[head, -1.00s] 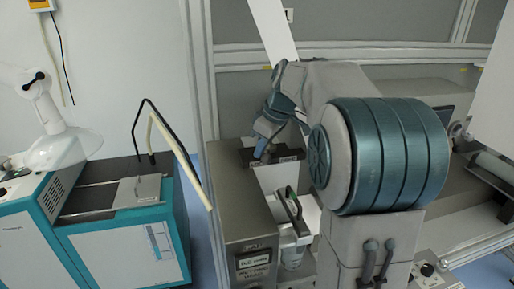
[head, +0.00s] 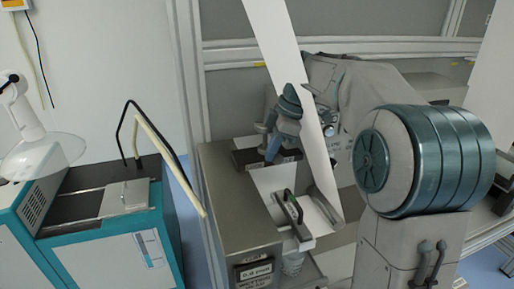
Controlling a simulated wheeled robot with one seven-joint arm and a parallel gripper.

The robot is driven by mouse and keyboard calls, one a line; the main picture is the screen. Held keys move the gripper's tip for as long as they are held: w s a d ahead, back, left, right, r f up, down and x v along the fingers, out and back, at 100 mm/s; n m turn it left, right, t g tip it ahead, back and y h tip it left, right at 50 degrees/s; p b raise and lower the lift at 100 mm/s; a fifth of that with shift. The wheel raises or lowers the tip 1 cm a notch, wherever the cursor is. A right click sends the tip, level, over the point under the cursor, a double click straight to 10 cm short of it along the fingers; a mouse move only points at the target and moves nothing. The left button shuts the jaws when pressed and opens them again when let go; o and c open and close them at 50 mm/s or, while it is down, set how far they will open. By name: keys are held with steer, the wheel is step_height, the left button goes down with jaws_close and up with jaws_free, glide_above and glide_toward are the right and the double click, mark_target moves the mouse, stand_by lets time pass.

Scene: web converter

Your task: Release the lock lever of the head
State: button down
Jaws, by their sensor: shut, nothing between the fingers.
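The head appears to be the grey metal unit (head: 222,190) in the middle of the head view. I cannot tell for sure that this is the lock lever. My gripper (head: 268,153) is small and partly hidden, above and left of that handle, beside a dark block (head: 250,158) on top of the unit. Its fingers are shut and empty. It looks apart from the handle; whether it touches the dark block is unclear.
A white web strip (head: 285,50) runs down steeply in front of part of my arm. A clear cup-like part (head: 292,263) sits below the handle. A teal and white cabinet (head: 110,250) with a bent black bar (head: 123,125) stands at left. A metal frame post (head: 187,80) stands between.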

steer(key=shift+d, duration=0.2)
stand_by(0.4)
step_height(320, 180, up, 10)
steer(key=shift+a, duration=0.3)
stand_by(0.5)
steer(key=s+d+f+m+t+h, duration=0.1)
steer(key=s+d+f+m+h, duration=0.1)
steer(key=s+f+m, duration=0.7)
steer(key=s+d+f+m+t+h, duration=0.2)
steer(key=s+f+m, duration=0.6)
steer(key=s, duration=0.8)
step_height(320, 180, down, 3)
steer(key=d, duration=0.2)
steer(key=shift+d+r+m+t, duration=0.15)
steer(key=shift+d+m+t, duration=0.15)
steer(key=shift+d+m, duration=0.1)
